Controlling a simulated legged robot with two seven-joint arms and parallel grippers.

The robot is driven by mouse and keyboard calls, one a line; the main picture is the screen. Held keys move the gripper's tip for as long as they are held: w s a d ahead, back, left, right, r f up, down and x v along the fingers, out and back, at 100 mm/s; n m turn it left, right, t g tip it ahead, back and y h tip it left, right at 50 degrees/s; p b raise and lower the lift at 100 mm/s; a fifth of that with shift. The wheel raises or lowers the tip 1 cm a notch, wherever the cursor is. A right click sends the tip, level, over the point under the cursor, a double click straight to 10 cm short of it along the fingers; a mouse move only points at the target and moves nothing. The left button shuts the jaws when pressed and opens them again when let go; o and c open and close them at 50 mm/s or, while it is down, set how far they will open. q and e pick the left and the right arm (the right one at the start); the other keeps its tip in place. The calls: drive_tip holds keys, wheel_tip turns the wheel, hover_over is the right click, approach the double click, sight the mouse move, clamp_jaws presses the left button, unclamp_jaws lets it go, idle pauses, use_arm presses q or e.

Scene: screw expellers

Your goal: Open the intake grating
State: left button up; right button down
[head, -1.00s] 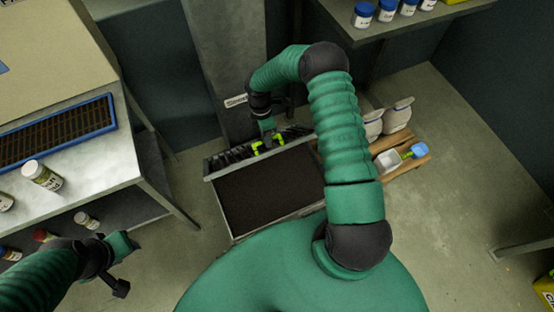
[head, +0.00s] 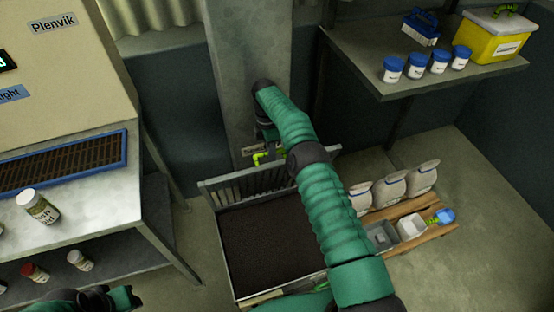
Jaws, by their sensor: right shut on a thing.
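The intake grating (head: 232,190), a row of metal bars, stands raised along the back edge of a metal bin (head: 231,273) full of dark material. My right gripper (head: 263,157) is at the grating's top edge, in front of a grey column. It is shut on the grating, by a lime-green part that looks like its handle; my arm partly hides the grip and the grating's right part. My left gripper (head: 122,298) is at the lower left edge, partly cut off, away from the bin; its fingers do not show clearly.
A table (head: 75,215) with a blue-framed tray (head: 62,162) and a jar (head: 38,207) stands left. At right, a shelf (head: 425,85) holds blue-lidded jars and a yellow box (head: 497,38). A low wooden pallet (head: 440,233) carries sacks and scoops. Floor at far right is clear.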

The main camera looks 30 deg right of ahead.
drive_tip(key=shift+w+a+r, duration=0.1)
drive_tip(key=shift+a+r, duration=0.05)
drive_tip(key=shift+a, duration=0.1)
use_arm(q)
drive_tip(key=shift+w+a+f, duration=0.1)
drive_tip(key=shift+a+f, duration=0.05)
drive_tip(key=shift+d, duration=0.2)
use_arm(e)
drive_tip(key=shift+d, duration=0.15)
drive_tip(key=c, duration=1.6)
unclamp_jaws()
drive_tip(key=shift+r, duration=0.1)
drive_tip(key=shift+o, duration=1)
drive_tip(key=shift+r, duration=0.1)
drive_tip(key=shift+a, duration=0.25)
use_arm(q)
drive_tip(key=shift+a, duration=0.4)
drive_tip(key=shift+d, duration=0.2)
use_arm(e)
drive_tip(key=shift+d, duration=0.2)
